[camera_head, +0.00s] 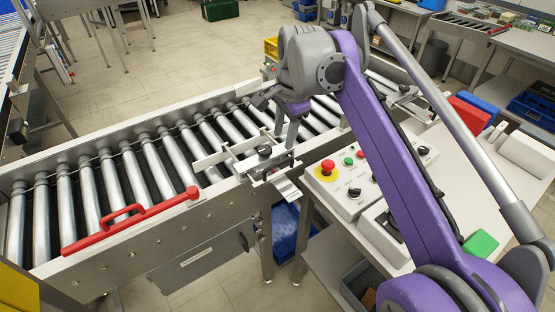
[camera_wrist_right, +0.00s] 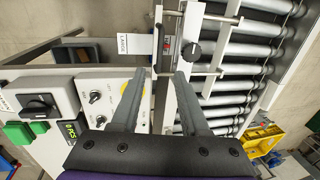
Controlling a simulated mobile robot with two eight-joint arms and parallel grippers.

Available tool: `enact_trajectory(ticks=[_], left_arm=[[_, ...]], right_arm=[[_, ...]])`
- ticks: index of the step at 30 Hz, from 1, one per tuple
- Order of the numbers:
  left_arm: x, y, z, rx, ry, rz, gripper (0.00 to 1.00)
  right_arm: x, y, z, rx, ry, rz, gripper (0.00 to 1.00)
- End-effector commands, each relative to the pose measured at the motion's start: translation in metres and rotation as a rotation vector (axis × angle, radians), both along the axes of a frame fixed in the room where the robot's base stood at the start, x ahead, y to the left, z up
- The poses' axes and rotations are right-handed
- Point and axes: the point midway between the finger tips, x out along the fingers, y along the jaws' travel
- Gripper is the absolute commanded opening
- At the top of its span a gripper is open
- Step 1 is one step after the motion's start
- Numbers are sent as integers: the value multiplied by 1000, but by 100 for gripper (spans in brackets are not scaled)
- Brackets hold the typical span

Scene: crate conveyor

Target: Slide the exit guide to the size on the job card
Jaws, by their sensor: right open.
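The exit guide shows in the head view as pale rails (camera_head: 228,153) across the rollers at the conveyor's near side, with a black knob (camera_head: 265,151) on its bracket. In the wrist view the knob (camera_wrist_right: 193,53) sits just beyond my right gripper's fingertips. My right gripper (camera_head: 278,116) is open and empty above the guide; its two fingers (camera_wrist_right: 160,85) are spread, apart from the knob. A white card (camera_head: 286,187) hangs off the near rail; in the wrist view the card (camera_wrist_right: 131,43) bears a word that looks like LARGE. My left gripper is out of view.
A control box (camera_head: 350,195) with a red stop button (camera_head: 327,168) stands right of the guide. A yellow crate (camera_head: 270,47) is behind the conveyor. The rollers (camera_head: 135,160) between look empty.

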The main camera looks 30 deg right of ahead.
Motion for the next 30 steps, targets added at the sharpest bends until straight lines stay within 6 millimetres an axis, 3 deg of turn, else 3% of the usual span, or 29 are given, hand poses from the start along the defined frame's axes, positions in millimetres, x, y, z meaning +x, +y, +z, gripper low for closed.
enact_trajectory(ticks=[9,15,28,30], left_arm=[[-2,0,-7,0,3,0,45],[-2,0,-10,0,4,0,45],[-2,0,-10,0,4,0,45],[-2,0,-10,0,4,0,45]], right_arm=[[12,2,-59,-1,-1,5,45],[17,2,-86,-2,-2,5,45],[19,2,-96,-2,-2,6,45],[19,2,-96,-2,-2,6,32]])
